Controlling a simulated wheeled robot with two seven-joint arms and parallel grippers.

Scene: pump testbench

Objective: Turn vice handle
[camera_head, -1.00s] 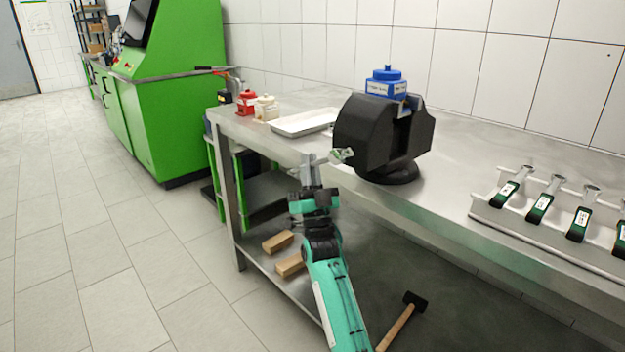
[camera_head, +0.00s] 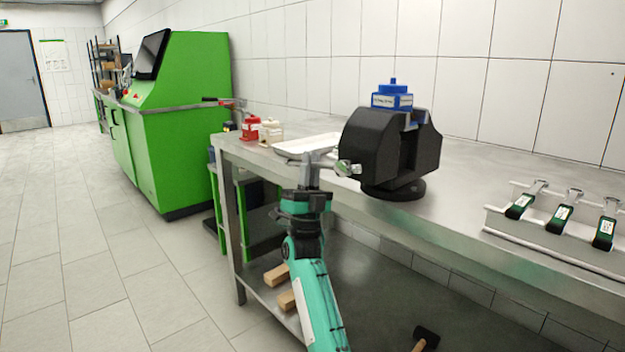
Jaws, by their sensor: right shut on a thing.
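The black vice (camera_head: 385,152) stands on a round base on the steel workbench, with a blue pump part (camera_head: 392,97) held upright at its top. The vice handle (camera_head: 346,168) shows as a bright metal piece at the vice's left side. My right gripper (camera_head: 318,160) is at the left of the vice and shut on the handle. Its fingers hide part of the handle, so the handle's full angle cannot be told. My left gripper is not in view.
The steel workbench (camera_head: 460,205) carries a white tray (camera_head: 305,146), a red container (camera_head: 251,129) and a white container (camera_head: 271,132) behind my arm. A rack with green-handled tools (camera_head: 562,215) is at right. Wooden blocks (camera_head: 277,275) and a hammer (camera_head: 425,337) lie below.

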